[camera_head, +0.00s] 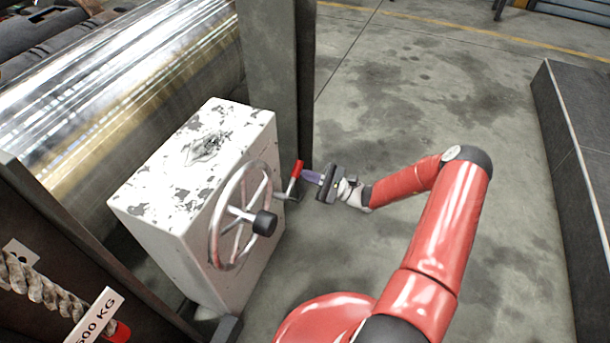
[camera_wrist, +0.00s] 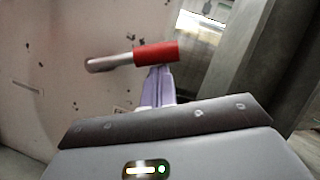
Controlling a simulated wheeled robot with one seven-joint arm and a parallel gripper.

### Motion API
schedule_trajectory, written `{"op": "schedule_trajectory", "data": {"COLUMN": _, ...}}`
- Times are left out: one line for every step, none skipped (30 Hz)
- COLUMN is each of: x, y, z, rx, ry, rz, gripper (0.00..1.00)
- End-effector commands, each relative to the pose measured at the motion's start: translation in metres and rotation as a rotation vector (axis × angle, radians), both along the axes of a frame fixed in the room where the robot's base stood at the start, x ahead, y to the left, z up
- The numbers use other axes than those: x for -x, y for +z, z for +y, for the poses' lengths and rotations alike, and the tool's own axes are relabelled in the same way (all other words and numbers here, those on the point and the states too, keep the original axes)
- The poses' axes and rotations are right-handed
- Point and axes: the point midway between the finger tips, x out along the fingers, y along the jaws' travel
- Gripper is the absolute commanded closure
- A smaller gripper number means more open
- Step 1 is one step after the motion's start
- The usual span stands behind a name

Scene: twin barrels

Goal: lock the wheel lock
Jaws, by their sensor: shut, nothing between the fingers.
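The wheel lock is a small lever with a red grip (camera_head: 297,169) on the right side of the white box, beside the handwheel (camera_head: 241,215). In the wrist view the red grip (camera_wrist: 156,53) lies nearly level, with a bare metal end (camera_wrist: 108,63) pointing left. My gripper (camera_head: 308,176) comes from the right, its purple fingers close to the lever. In the wrist view the fingertips (camera_wrist: 158,70) are together just under the red grip, seeming to touch it or nearly so. The grip is not between the fingers.
The white box (camera_head: 195,155) with worn paint carries the spoked handwheel and its black knob (camera_head: 265,223). A dark post (camera_head: 292,80) stands right behind the lever. A large shiny roller (camera_head: 110,80) lies at the left. The floor to the right is clear up to a dark block (camera_head: 570,130).

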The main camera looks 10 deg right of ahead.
Motion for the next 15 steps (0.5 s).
{"op": "schedule_trajectory", "data": {"x": 0.000, "y": 0.006, "z": 0.000, "rx": 0.013, "ry": 0.001, "rz": -0.025, "gripper": 1.00}}
{"op": "schedule_trajectory", "data": {"x": 0.000, "y": 0.008, "z": 0.000, "rx": 0.024, "ry": 0.001, "rz": -0.040, "gripper": 1.00}}
{"op": "schedule_trajectory", "data": {"x": 0.000, "y": 0.010, "z": 0.000, "rx": 0.040, "ry": 0.002, "rz": -0.062, "gripper": 1.00}}
{"op": "schedule_trajectory", "data": {"x": 0.000, "y": 0.013, "z": 0.001, "rx": 0.054, "ry": 0.002, "rz": -0.080, "gripper": 1.00}}
{"op": "schedule_trajectory", "data": {"x": 0.001, "y": 0.015, "z": 0.001, "rx": 0.068, "ry": 0.002, "rz": -0.100, "gripper": 1.00}}
{"op": "schedule_trajectory", "data": {"x": 0.001, "y": 0.018, "z": 0.001, "rx": 0.089, "ry": 0.001, "rz": -0.128, "gripper": 1.00}}
{"op": "schedule_trajectory", "data": {"x": 0.002, "y": 0.021, "z": 0.001, "rx": 0.107, "ry": 0.002, "rz": -0.151, "gripper": 1.00}}
{"op": "schedule_trajectory", "data": {"x": 0.002, "y": 0.024, "z": 0.002, "rx": 0.123, "ry": 0.002, "rz": -0.174, "gripper": 1.00}}
{"op": "schedule_trajectory", "data": {"x": 0.003, "y": 0.027, "z": 0.002, "rx": 0.145, "ry": 0.002, "rz": -0.205, "gripper": 1.00}}
{"op": "schedule_trajectory", "data": {"x": 0.004, "y": 0.029, "z": 0.003, "rx": 0.162, "ry": 0.003, "rz": -0.228, "gripper": 1.00}}
{"op": "schedule_trajectory", "data": {"x": 0.004, "y": 0.032, "z": 0.003, "rx": 0.178, "ry": 0.003, "rz": -0.251, "gripper": 1.00}}
{"op": "schedule_trajectory", "data": {"x": 0.005, "y": 0.035, "z": 0.004, "rx": 0.201, "ry": 0.002, "rz": -0.282, "gripper": 1.00}}
{"op": "schedule_trajectory", "data": {"x": 0.006, "y": 0.037, "z": 0.005, "rx": 0.219, "ry": 0.002, "rz": -0.305, "gripper": 1.00}}
{"op": "schedule_trajectory", "data": {"x": 0.008, "y": 0.040, "z": 0.006, "rx": 0.234, "ry": 0.003, "rz": -0.328, "gripper": 1.00}}
{"op": "schedule_trajectory", "data": {"x": 0.009, "y": 0.043, "z": 0.007, "rx": 0.256, "ry": 0.002, "rz": -0.358, "gripper": 1.00}}
